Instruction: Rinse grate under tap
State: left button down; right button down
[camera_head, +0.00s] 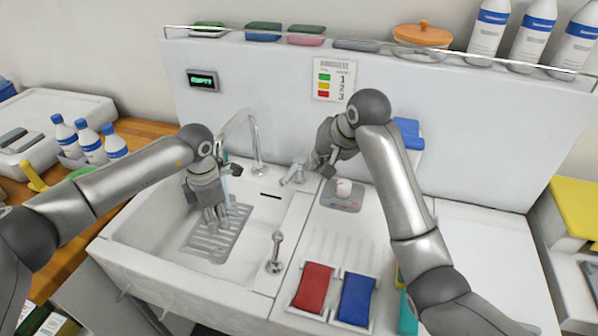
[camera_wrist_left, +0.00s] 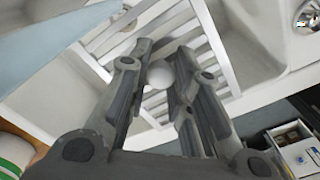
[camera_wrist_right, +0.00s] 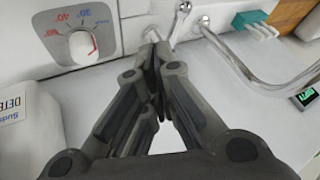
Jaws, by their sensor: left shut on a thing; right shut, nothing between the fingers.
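The grey slatted grate (camera_head: 215,238) is in the left basin of the white sink (camera_head: 150,235). Its slats also show in the left wrist view (camera_wrist_left: 215,50). My left gripper (camera_head: 213,222) is shut on a pale round knob (camera_wrist_left: 160,74) over the grate. The tap (camera_head: 257,145) has a curved spout, and a pale blue water stream (camera_head: 227,188) falls from it beside my left gripper. The stream also shows in the left wrist view (camera_wrist_left: 55,45). My right gripper (camera_head: 318,168) is shut and empty beside the tap lever (camera_head: 294,175); I cannot tell whether they touch.
A small display (camera_head: 203,80) on the splashback reads "EMPTY". Red (camera_head: 313,287) and blue (camera_head: 356,298) pads lie in front of the drainboard.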

aim_at(291, 174)
pick_arm(q)
jog(key=shift+r, duration=0.1)
pick_arm(e)
jog(key=w+a+f+m, duration=0.1)
jog(key=f, duration=0.1)
jog(key=w+a+f+m, duration=0.1)
jog(key=w+f, duration=0.1)
jog(key=f, duration=0.1)
jog(key=w+a+f+m+h, duration=0.1)
jog(key=f, duration=0.2)
jog(key=shift+w+f, duration=0.2)
jog(key=shift+w, duration=0.15)
jog(key=shift+w+a+f, duration=0.1)
jog(key=shift+w+a, duration=0.25)
jog(key=shift+a, duration=0.35)
jog(key=shift+w+a, duration=0.1)
jog(key=shift+a, duration=0.75)
jog(key=shift+d, duration=0.1)
